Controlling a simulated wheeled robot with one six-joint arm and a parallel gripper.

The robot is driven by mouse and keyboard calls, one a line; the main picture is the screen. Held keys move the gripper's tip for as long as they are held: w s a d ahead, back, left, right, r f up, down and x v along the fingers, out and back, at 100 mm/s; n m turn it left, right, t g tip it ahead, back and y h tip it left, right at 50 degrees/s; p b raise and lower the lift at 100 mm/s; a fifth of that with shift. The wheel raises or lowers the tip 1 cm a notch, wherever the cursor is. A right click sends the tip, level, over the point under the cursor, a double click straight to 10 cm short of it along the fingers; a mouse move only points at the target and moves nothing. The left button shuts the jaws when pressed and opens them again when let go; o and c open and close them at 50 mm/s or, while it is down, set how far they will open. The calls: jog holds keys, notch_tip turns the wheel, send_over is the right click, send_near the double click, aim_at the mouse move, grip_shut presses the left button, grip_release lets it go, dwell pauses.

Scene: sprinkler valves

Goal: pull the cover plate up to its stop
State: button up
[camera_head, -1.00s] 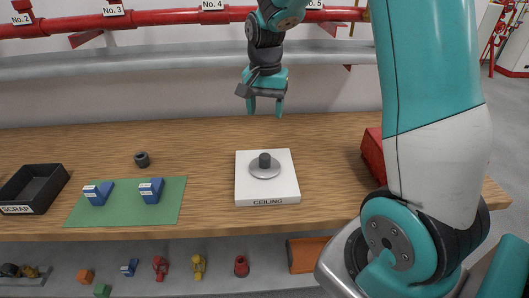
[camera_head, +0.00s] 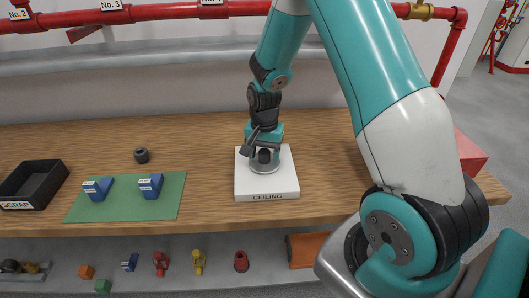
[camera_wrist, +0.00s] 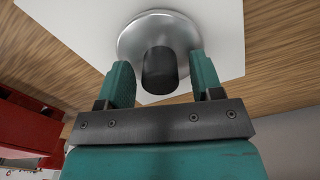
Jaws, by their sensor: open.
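The cover plate (camera_head: 265,167) is a round metal disc lying on the white board marked CEILING (camera_head: 267,190). A dark cylindrical knob (camera_head: 265,156) stands up from its middle. My gripper (camera_head: 264,150) is low over the board, pointing down, with its fingers around the knob's place. In the wrist view the two teal fingers (camera_wrist: 160,82) are apart, one on each side of the dark knob (camera_wrist: 159,70), with gaps visible. The metal plate (camera_wrist: 157,30) shows beyond the fingertips. My gripper partly hides the knob in the head view.
A green mat (camera_head: 125,197) with two blue blocks and a black SCRAP tray (camera_head: 33,185) are at the left. A dark ring (camera_head: 141,155) lies behind the mat. A red box (camera_head: 470,157) is at the right, partly behind my arm. Red pipe (camera_head: 150,14) runs along the wall.

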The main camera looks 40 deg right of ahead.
aim_at(264, 151)
jog(key=shift+c, duration=0.4)
grip_shut()
notch_tip(264, 151, up, 3)
jog(key=shift+r+p, duration=0.15)
jog(key=shift+p, duration=1.1)
jog(key=shift+o, duration=0.4)
grip_release()
notch_tip(264, 151, up, 17)
jog(key=shift+r+b, duration=0.15)
jog(key=shift+b, duration=0.2)
